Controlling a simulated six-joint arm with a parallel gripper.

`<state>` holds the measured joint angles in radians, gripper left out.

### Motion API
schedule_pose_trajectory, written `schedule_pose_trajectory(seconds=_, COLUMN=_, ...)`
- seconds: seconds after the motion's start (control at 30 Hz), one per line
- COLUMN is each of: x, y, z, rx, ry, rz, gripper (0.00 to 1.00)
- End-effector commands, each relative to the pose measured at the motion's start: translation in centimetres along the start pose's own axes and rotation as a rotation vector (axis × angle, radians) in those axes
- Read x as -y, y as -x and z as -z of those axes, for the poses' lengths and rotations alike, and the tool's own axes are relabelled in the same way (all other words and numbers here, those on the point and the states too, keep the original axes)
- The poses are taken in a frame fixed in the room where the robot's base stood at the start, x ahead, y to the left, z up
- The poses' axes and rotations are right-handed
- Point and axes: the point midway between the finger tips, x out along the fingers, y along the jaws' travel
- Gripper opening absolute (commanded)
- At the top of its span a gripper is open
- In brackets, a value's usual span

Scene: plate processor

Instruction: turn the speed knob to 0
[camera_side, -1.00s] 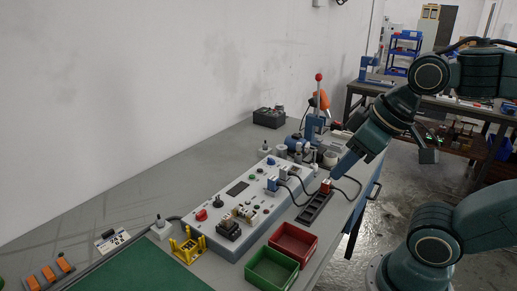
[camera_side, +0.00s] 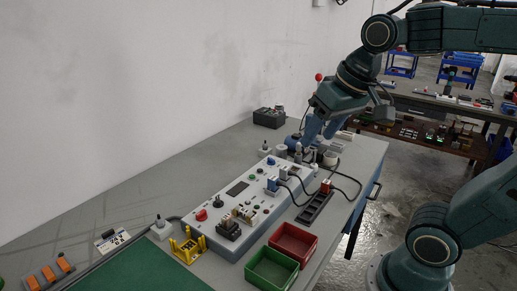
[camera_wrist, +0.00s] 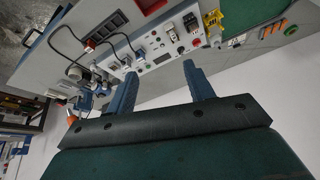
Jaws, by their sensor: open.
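The white control panel (camera_side: 232,192) lies on the bench, with a blue knob (camera_side: 271,161) near its far end, a green button (camera_side: 252,177) and a red knob (camera_side: 201,214) near its near end. I cannot read the labels, so I cannot tell which is the speed knob or its setting. In the wrist view the panel (camera_wrist: 158,46) lies beyond the fingertips, with the red knob (camera_wrist: 196,43) at its right. My gripper (camera_wrist: 159,68) is open and empty. In the side view my gripper (camera_side: 311,143) points down above the far end of the panel.
Black cables and blue plugs (camera_side: 273,183) are on the panel. A black socket strip (camera_side: 313,209) with a red plug lies to its right. A red bin (camera_side: 293,240) and green bin (camera_side: 271,268) stand in front. The wall is behind; the bench's left side has free room.

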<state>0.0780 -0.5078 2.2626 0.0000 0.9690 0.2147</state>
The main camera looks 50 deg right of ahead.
Motion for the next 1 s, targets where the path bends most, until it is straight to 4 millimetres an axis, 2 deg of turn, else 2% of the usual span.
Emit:
schedule_pose_trajectory(seconds=0.1, x=-0.2, y=-0.3, z=3.0, rx=0.028, ry=-0.109, rz=-0.02, gripper=0.53)
schedule_pose_trajectory(seconds=0.47, x=-1.8, y=-2.4, z=11.3, rx=0.092, ry=-0.431, rz=-0.082, gripper=0.53)
schedule_pose_trajectory(seconds=0.77, x=-4.4, y=-5.9, z=17.4, rx=0.138, ry=-0.702, rz=-0.141, gripper=0.53)
schedule_pose_trajectory(seconds=1.0, x=-7.3, y=-9.6, z=21.5, rx=0.169, ry=-0.918, rz=-0.195, gripper=0.53)
